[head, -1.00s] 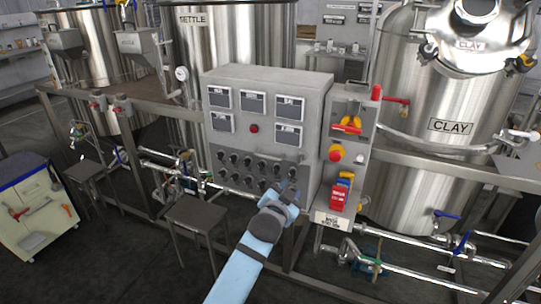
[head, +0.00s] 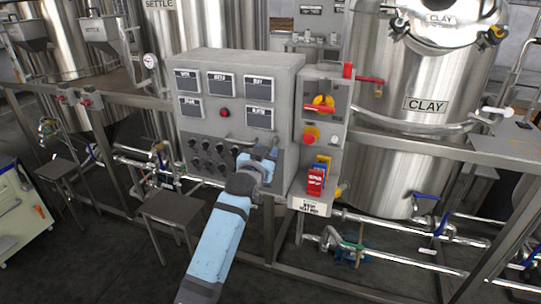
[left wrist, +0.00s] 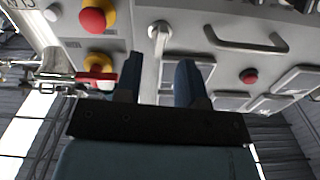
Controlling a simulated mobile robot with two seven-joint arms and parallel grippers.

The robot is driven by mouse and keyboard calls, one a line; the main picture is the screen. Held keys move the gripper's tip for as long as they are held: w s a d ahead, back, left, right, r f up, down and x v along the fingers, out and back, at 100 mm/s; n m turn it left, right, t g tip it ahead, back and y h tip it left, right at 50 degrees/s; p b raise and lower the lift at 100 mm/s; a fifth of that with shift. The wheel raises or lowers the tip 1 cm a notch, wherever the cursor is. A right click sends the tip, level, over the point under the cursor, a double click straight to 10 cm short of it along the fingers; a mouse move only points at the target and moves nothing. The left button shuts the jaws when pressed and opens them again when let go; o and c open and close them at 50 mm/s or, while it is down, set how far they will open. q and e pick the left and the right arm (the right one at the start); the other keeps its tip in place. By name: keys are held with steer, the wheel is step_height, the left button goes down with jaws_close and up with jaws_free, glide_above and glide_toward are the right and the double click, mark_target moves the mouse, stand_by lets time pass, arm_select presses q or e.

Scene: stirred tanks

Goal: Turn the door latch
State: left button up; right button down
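The door latch (left wrist: 158,36) is a small pale grey lever on the grey cabinet face. In the head view my left gripper (head: 262,158) is at the lower right of the control cabinet (head: 283,95) door and hides the latch. My right gripper is not in view.
A grey bar handle (left wrist: 246,44) is beside the latch. Several dark knobs (head: 207,147) are left of the gripper. Pipes run below.

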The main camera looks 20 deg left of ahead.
mark_target(272, 144)
arm_select(q)
steer(key=shift+w+b, duration=1)
steer(key=shift+w, duration=1.15)
jaws_close()
